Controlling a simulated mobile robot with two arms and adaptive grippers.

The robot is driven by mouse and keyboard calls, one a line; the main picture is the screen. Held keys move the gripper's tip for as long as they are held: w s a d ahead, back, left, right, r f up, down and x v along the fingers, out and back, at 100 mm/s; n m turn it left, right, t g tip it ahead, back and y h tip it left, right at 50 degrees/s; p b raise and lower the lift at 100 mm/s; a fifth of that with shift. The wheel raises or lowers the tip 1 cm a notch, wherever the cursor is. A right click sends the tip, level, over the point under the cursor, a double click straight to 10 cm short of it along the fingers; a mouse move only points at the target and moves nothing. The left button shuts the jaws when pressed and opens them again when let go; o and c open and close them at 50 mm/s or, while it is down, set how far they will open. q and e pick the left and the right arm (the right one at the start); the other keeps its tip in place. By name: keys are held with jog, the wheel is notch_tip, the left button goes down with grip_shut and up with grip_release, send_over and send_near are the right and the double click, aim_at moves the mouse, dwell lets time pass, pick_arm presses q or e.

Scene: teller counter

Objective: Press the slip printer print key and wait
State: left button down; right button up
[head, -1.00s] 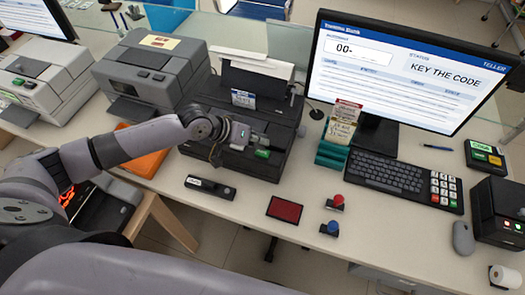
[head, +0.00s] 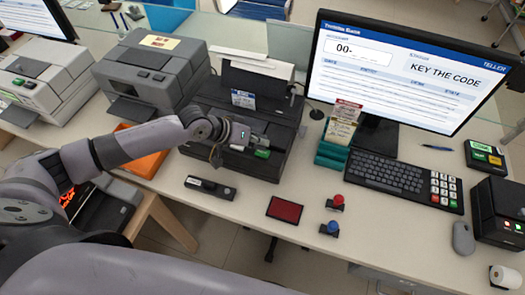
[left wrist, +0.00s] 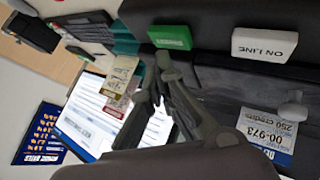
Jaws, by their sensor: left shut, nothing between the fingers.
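The slip printer (head: 225,160) is the black machine left of the monitor, with a white sheet (head: 255,64) standing up at its back and a blue-and-white slip (head: 243,99) on it. Its green key (head: 262,153) is on the front. The left wrist view shows the green key (left wrist: 170,37) beside a white ON LINE key (left wrist: 265,43). My left gripper (head: 266,142) is over the printer front, shut and empty, its fingertips close to the green key. In the left wrist view its fingers (left wrist: 163,62) point toward that key; I cannot tell whether they touch it. My right gripper is not in view.
The monitor (head: 410,70) reads KEY THE CODE. A keyboard (head: 388,175), a teal card holder (head: 331,155), a red pad (head: 285,208), two stamps (head: 337,202) and a black stapler-like object (head: 210,187) lie around. A grey printer (head: 150,70) stands left.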

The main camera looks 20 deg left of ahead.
pick_arm(q)
jog(key=shift+f, duration=0.3)
jog(key=shift+f, duration=0.5)
dwell(0.5)
jog(key=shift+r, duration=0.1)
jog(key=shift+r+p, duration=0.75)
jog(key=shift+r, duration=0.1)
notch_tip(320, 180, up, 5)
jog(key=p, duration=0.5)
jog(key=shift+r, duration=0.1)
dwell(0.7)
